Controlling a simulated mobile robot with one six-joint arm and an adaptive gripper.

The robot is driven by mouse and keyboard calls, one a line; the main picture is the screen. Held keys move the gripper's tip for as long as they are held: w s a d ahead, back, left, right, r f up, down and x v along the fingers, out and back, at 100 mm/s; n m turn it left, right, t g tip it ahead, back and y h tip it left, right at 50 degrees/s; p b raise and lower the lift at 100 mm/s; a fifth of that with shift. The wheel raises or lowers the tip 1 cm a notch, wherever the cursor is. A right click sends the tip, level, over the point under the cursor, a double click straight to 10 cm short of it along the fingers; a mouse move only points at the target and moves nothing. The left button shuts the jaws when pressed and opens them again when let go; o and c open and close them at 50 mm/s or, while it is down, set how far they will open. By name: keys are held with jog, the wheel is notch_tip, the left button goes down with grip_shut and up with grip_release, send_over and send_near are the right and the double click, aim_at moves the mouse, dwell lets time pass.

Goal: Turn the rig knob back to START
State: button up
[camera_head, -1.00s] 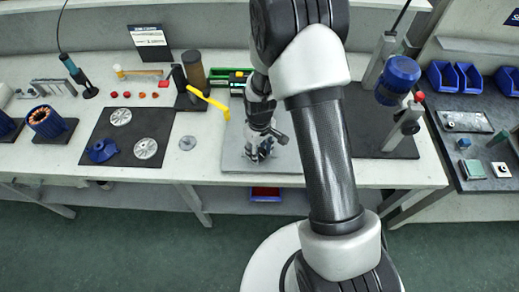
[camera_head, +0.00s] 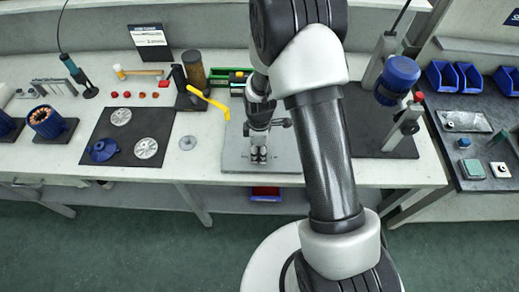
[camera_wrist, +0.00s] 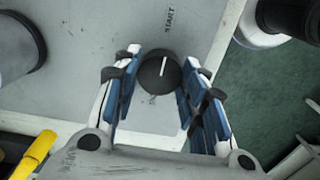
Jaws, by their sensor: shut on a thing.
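The rig knob (camera_wrist: 159,74) is a round black knob with a white pointer line. In the wrist view it sits between the blue finger pads of my gripper (camera_wrist: 153,80), which is shut on it. The white line points up in that picture, leaning slightly right, roughly toward the word START (camera_wrist: 170,18) printed on the grey plate (camera_wrist: 90,45). In the head view my gripper (camera_head: 258,158) is down at the front part of the grey rig plate (camera_head: 286,165), and the knob is hidden there.
A yellow handle (camera_head: 208,102) stands left of my gripper. A dark mat (camera_head: 125,125) with metal discs (camera_head: 146,148) and a blue part (camera_head: 103,150) lies further left. A blue motor (camera_head: 397,78) on a stand is to the right. The bench's front edge is close to my gripper.

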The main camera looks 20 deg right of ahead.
jog(key=shift+n, duration=0.3)
jog(key=o, duration=1.1)
jog(key=shift+c, duration=0.2)
notch_tip(320, 180, up, 12)
jog(key=shift+r, duration=0.1)
dwell(0.4)
notch_tip(320, 180, up, 7)
jog(key=m, duration=0.2)
send_over(259, 153)
jog(key=s, duration=0.2)
jog(key=s+r+m+t, duration=0.2)
jog(key=s+r+m, duration=0.35)
jog(key=r, duration=0.35)
jog(key=s+r+m+t, duration=0.1)
jog(key=s+r+m, duration=0.1)
jog(key=s, duration=0.5)
jog(key=s+r+m+t, duration=0.1)
jog(key=s+r+m, duration=0.2)
jog(key=s+m, duration=0.2)
jog(key=shift+s+d+t, duration=0.15)
jog(key=shift+s+t, duration=0.15)
jog(key=shift+s, duration=0.8)
